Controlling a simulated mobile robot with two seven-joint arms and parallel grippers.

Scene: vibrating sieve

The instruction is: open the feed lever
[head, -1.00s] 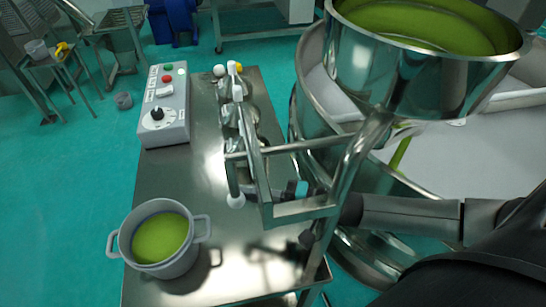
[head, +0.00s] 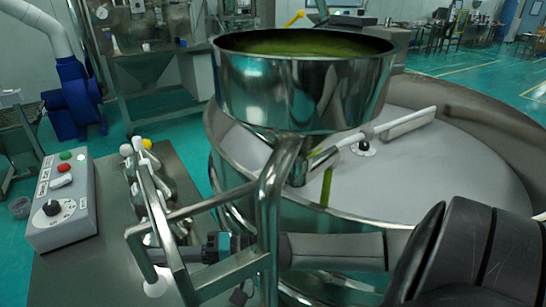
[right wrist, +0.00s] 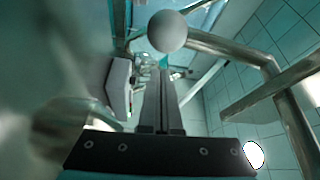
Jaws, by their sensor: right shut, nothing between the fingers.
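The steel feed hopper (head: 300,95) holds green powder, and a green strip (head: 326,188) shows below its spout. I take a rod ending in a pale ball (head: 157,283), in front of the hopper frame, to be the feed lever, but I cannot be sure. A ball also shows in the right wrist view (right wrist: 167,31), just past the fingertips. My right gripper (head: 190,252) reaches in from the right behind the frame bars, close to the ball. Its fingers are shut and empty in the right wrist view (right wrist: 162,80). Contact with the ball cannot be told. My left gripper is out of view.
The steel frame bars (head: 268,220) stand around my right gripper. A control box (head: 62,200) sits on the steel table (head: 80,275) at left. The round sieve (head: 440,165) fills the right, and a blue machine (head: 72,100) stands behind.

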